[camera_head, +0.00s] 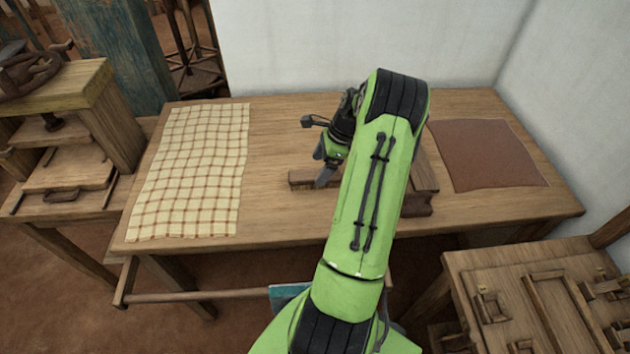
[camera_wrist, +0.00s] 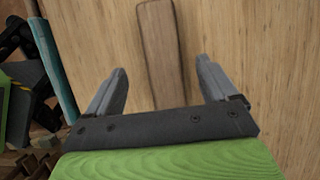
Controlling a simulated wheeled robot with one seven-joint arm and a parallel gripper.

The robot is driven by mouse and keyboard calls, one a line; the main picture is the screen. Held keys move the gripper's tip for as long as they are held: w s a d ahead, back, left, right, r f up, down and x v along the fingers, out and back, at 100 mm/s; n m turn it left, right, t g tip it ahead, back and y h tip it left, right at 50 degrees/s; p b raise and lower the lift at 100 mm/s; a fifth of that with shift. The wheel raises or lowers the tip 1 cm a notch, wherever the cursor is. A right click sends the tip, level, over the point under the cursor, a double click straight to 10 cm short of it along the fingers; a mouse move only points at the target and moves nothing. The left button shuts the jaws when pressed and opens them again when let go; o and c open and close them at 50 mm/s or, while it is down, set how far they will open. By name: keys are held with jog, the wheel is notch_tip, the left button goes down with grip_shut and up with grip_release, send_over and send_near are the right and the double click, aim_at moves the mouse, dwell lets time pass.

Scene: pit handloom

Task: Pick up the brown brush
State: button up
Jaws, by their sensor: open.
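The brown brush (camera_wrist: 161,45) is a long, dark brown wooden bar lying on the light wooden table. In the wrist view it runs from the top edge down between the two grey fingers of my gripper (camera_wrist: 162,68), with a gap on each side. Its near end is hidden behind the gripper's dark mount. In the head view a short brown piece of it (camera_head: 301,179) shows left of my gripper (camera_head: 322,178), and my green arm hides what lies behind. My gripper is open and empty, pointing down above it. Its bristles cannot be made out.
A checked cloth (camera_head: 194,170) lies on the table's left part and a reddish-brown cloth (camera_head: 488,155) on its right. A wooden item (camera_head: 424,185) sits partly behind my arm. White walls (camera_head: 350,45) stand behind and right. Bare tabletop (camera_head: 265,205) is free left of my arm.

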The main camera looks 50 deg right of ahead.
aim_at(315, 174)
jog(key=x, duration=0.2)
jog(key=b+x, duration=0.1)
jog(key=x, duration=0.2)
jog(key=shift+w+d+f+b, duration=0.1)
jog(key=shift+d+b, duration=0.1)
jog(key=shift+b, duration=0.1)
jog(key=shift+c, duration=0.4)
jog(key=c, duration=1)
jog(key=shift+r, duration=0.25)
jog(key=shift+c, duration=0.2)
notch_tip(315, 174, up, 10)
jog(key=p, duration=0.3)
jog(key=shift+f, duration=0.1)
